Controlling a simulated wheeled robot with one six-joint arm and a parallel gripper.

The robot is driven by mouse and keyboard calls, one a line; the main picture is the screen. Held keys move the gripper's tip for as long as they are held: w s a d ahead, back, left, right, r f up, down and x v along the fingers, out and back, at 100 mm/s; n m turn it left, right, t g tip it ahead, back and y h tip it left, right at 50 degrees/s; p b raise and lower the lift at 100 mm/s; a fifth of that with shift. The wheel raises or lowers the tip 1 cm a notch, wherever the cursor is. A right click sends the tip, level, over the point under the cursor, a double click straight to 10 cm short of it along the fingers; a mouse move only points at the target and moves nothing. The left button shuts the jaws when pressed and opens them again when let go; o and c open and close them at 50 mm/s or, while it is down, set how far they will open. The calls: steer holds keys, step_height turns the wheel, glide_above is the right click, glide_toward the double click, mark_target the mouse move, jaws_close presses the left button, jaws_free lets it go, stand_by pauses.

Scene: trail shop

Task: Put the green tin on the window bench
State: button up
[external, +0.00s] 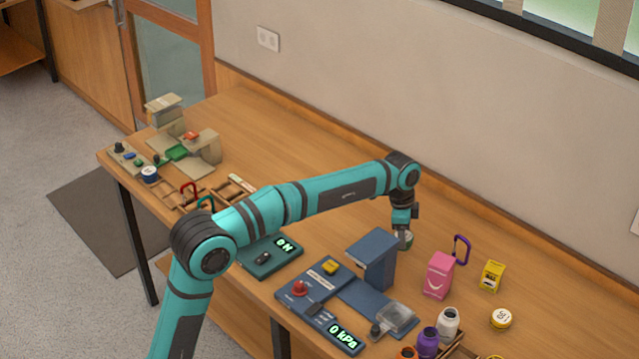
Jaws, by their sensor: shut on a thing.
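My gripper (404,228) points down over the long wooden bench (330,150), close behind the blue upright block of a device. It is shut on a small round thing with a green and pale side, which looks like the green tin (407,242). The tin is partly hidden by the jaws and the block. I cannot tell whether it touches the bench top. The bench runs along the wall, with a window (575,20) above its right part.
The blue press-like device (372,262) with a "0 kPa" display stands just in front of my gripper. A pink pouch (439,275), purple carabiner (461,250), yellow box (492,276) and yellow-white tin (501,317) stand to the right. The bench top along the wall is mostly clear.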

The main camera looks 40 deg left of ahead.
steer(key=shift+f, duration=1.85)
steer(key=shift+f, duration=0.2)
steer(key=o, duration=1)
steer(key=shift+r, duration=0.1)
steer(key=r, duration=0.8)
steer(key=a+r, duration=0.1)
steer(key=r, duration=0.3)
steer(key=shift+s+a, duration=0.1)
steer(key=shift+s, duration=0.3)
steer(key=shift+s+r, duration=0.1)
steer(key=shift+r, duration=0.05)
